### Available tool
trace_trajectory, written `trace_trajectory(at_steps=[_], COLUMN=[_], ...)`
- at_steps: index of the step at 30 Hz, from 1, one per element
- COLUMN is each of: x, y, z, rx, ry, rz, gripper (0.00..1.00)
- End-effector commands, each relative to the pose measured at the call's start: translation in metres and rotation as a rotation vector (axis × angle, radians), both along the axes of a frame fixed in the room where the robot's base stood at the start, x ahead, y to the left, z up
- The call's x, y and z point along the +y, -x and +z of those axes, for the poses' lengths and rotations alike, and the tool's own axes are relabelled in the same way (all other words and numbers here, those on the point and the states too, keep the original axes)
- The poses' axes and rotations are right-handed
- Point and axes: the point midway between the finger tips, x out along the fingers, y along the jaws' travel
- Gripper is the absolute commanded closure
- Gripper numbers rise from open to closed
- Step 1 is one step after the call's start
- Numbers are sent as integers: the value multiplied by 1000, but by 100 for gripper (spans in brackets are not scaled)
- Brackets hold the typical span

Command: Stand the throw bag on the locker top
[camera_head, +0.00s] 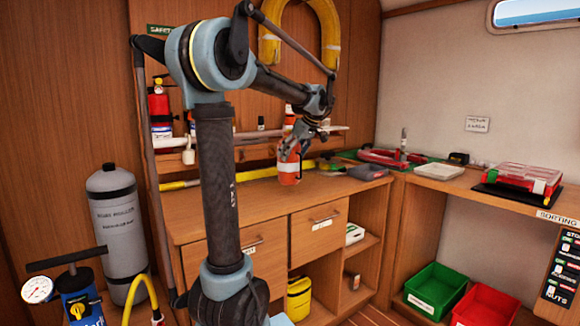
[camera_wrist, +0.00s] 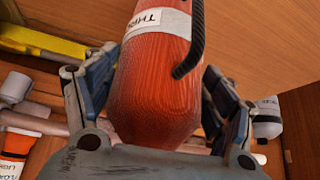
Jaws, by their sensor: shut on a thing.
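The throw bag is an orange cylinder with a white band (camera_head: 289,168). In the wrist view the orange bag (camera_wrist: 155,85) fills the middle, with a white label and a dark strap loop. My gripper (camera_head: 297,147) is shut on it, with a finger on each side in the wrist view. The bag looks upright in the head view, at the wooden locker top (camera_head: 235,203). I cannot tell whether its base touches the surface. The gripper's fingers partly hide its upper part.
A yellow tube (camera_head: 225,177) lies along the back of the locker top. The front left of the top is clear.

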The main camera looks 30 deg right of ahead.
Motion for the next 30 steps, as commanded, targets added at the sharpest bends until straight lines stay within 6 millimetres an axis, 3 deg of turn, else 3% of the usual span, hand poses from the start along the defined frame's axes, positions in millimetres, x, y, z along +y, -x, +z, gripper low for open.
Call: trace_trajectory(at_steps=[10, 21, 22, 24, 30], x=[0, 0, 0, 0, 0], y=[0, 0, 0, 0, 0], z=[-37, -42, -42, -42, -42], rx=[0, 0, 0, 0, 0], ry=[0, 0, 0, 0, 0], rz=[0, 0, 0, 0, 0], gripper=[63, 63, 19, 4, 4])
